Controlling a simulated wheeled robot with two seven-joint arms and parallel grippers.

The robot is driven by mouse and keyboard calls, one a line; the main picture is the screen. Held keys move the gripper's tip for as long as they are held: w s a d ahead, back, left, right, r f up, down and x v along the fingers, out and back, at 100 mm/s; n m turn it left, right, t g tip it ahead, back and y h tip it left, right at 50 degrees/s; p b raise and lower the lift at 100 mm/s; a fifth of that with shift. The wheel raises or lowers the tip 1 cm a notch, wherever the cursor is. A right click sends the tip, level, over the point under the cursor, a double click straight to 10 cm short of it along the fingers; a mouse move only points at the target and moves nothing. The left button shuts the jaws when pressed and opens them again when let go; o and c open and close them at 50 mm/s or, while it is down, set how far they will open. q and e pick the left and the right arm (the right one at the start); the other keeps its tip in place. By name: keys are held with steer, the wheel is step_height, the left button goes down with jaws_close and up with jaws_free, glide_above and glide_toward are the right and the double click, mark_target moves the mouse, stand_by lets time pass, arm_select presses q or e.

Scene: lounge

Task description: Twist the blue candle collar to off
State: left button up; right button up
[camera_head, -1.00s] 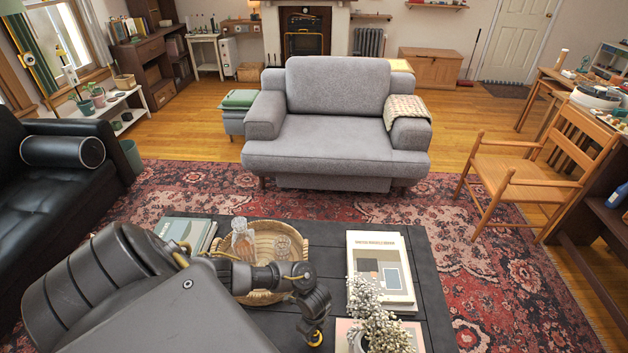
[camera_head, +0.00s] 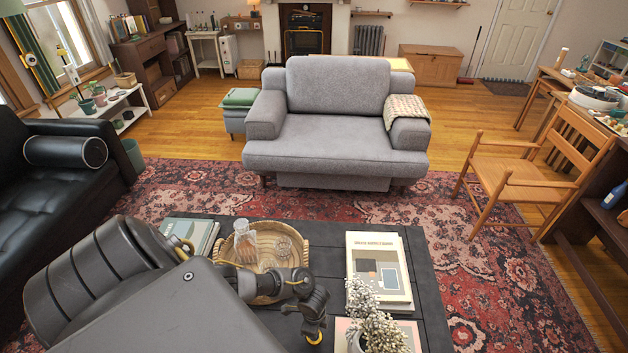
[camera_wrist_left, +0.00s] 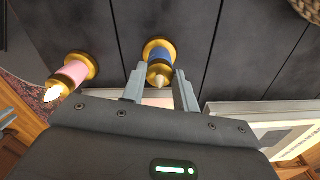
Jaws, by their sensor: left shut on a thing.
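The blue candle (camera_wrist_left: 159,57) stands on the dark table in the left wrist view, with a gold base, a gold collar (camera_wrist_left: 160,76) and a pale flame-shaped tip. My left gripper (camera_wrist_left: 160,91) is shut on it, with one finger on each side of the collar. In the head view, my left gripper is largely hidden behind my wrist, and the blue candle does not show.
A pink candle (camera_wrist_left: 75,70) with gold parts stands to the left in the left wrist view. In the head view, a wicker tray (camera_head: 235,243) with glassware, books (camera_head: 380,270) and white flowers (camera_head: 375,320) crowd the coffee table (camera_head: 428,290).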

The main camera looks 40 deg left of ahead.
arm_select(q)
steer(key=o, duration=1)
step_height(320, 180, up, 11)
steer(key=p, duration=0.3)
steer(key=shift+f+p, duration=0.1)
steer(key=shift+p, duration=0.3)
